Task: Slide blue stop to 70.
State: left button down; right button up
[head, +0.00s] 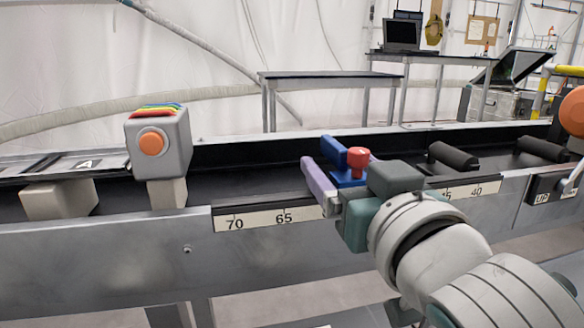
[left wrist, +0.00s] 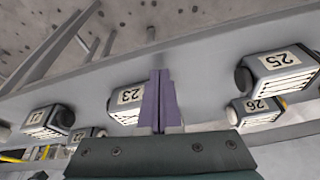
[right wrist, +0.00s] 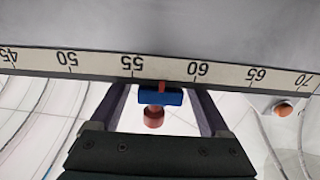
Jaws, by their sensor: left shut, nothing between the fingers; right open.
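The blue stop (head: 333,152) with its red knob (head: 358,156) sits on the rail along the scale. In the right wrist view the stop (right wrist: 148,97) has a red pointer at about 57, between 55 and 60. My right gripper (right wrist: 157,108) is open, with one purple finger on each side of the stop and a gap visible to each. In the head view its dark body (head: 397,177) hides part of the stop and scale. The 70 mark (head: 235,224) lies left of the stop. My left gripper (left wrist: 158,103) is shut and empty, outside the head view.
A grey block with an orange button (head: 152,143) stands left of the scale. Black rollers (head: 453,157) lie to the right. The scale between the stop and 70 looks clear. Numbered boxes (left wrist: 283,62) line a grey beam near my left gripper.

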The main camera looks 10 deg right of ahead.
jog(key=shift+w, duration=0.55)
grip_shut()
dwell(0.4)
dwell(0.7)
